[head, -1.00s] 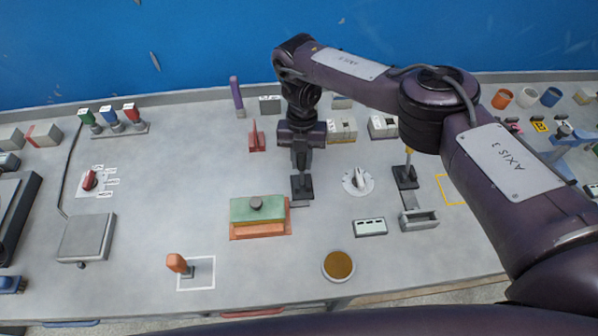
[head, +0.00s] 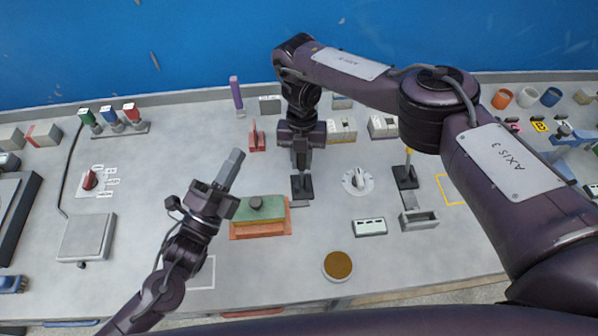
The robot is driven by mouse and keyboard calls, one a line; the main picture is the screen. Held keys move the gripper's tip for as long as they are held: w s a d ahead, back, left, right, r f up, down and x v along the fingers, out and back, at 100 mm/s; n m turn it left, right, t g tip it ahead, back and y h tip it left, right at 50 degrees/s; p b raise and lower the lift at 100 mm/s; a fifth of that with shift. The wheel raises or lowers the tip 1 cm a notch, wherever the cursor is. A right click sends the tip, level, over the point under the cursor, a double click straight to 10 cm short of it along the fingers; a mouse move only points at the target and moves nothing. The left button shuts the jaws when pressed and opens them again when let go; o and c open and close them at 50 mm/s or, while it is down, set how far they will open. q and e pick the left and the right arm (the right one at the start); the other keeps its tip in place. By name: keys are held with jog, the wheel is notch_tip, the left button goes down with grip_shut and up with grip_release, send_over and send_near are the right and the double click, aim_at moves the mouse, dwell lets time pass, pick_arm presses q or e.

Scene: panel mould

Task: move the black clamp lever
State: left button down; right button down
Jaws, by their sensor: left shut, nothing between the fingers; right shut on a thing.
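The black clamp lever (head: 302,190) stands on the bench just right of the green-topped mould (head: 243,211) with its orange base. My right gripper (head: 301,172) comes down from above and is shut on the lever; the fingers hide its upper part. My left gripper (head: 235,157) is shut and empty, above the bench to the upper left of the mould.
A red upright piece (head: 257,138) and a purple one (head: 236,95) stand behind the mould. A white dial (head: 357,181), a grey tray (head: 419,220) and a round brown-topped dish (head: 338,265) lie to the right.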

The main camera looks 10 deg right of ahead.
pick_arm(q)
jog(key=s+d+r, duration=0.1)
jog(key=s+d, duration=0.3)
jog(key=d, duration=0.1)
jog(key=s+d+f+g+y, duration=0.2)
jog(key=d+f+g+y, duration=0.15)
jog(key=f, duration=0.95)
jog(key=w+d+f, duration=0.1)
jog(key=w+d, duration=0.1)
jog(key=w, duration=0.3)
jog(key=w+d+f, duration=0.1)
jog(key=w+d, duration=0.1)
jog(key=w, duration=0.4)
jog(key=shift+w+d+n+g, duration=0.25)
jog(key=shift+n+g, duration=0.05)
jog(key=shift+g, duration=0.15)
jog(key=shift+y, duration=0.25)
